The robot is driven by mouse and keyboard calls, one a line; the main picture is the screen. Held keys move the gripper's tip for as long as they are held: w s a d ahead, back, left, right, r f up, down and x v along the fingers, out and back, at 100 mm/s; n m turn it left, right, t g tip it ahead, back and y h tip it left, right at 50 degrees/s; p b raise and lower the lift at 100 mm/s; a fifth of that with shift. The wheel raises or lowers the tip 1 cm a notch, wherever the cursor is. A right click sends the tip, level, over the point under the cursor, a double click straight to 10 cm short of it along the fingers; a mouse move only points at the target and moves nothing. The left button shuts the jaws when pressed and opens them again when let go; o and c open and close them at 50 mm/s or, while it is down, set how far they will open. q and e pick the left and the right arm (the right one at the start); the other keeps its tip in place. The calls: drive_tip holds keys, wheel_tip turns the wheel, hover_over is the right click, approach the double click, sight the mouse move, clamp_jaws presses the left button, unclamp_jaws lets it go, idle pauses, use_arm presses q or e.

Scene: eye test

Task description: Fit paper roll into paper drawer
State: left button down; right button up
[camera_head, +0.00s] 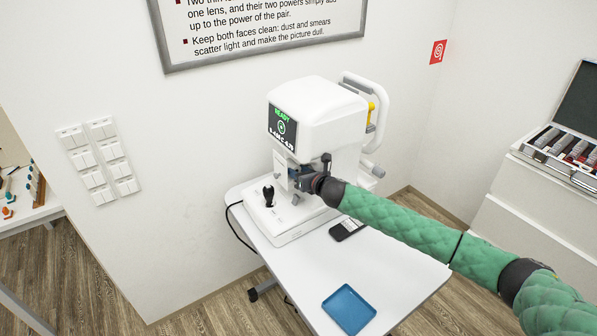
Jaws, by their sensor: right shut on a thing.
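The white eye-test machine (318,108) stands on the small white table, its screen (283,125) lit with green "READY" text. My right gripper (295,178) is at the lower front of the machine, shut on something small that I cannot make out. A pale panel (279,170) shows just left of the gripper; I cannot tell whether it is the paper drawer. No paper roll can be clearly seen; the gripper and wrist hide part of the machine's front. My left gripper is not in view.
A black joystick (268,195) stands on the machine's base. A dark handheld device (347,229) lies under my right forearm. An empty blue tray (349,309) lies near the front edge of the white table (300,268). A lens case (560,150) sits on a cabinet at right.

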drive_tip(key=shift+f, duration=0.1)
drive_tip(key=o, duration=0.9)
drive_tip(key=shift+c, duration=0.2)
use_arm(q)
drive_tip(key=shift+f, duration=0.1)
use_arm(e)
drive_tip(key=shift+d, duration=0.1)
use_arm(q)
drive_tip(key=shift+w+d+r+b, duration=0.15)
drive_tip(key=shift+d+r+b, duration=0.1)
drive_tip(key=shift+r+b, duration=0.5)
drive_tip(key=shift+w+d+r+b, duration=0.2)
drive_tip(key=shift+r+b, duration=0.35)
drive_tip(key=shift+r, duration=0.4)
use_arm(e)
drive_tip(key=v, duration=0.7)
drive_tip(key=shift+s, duration=0.35)
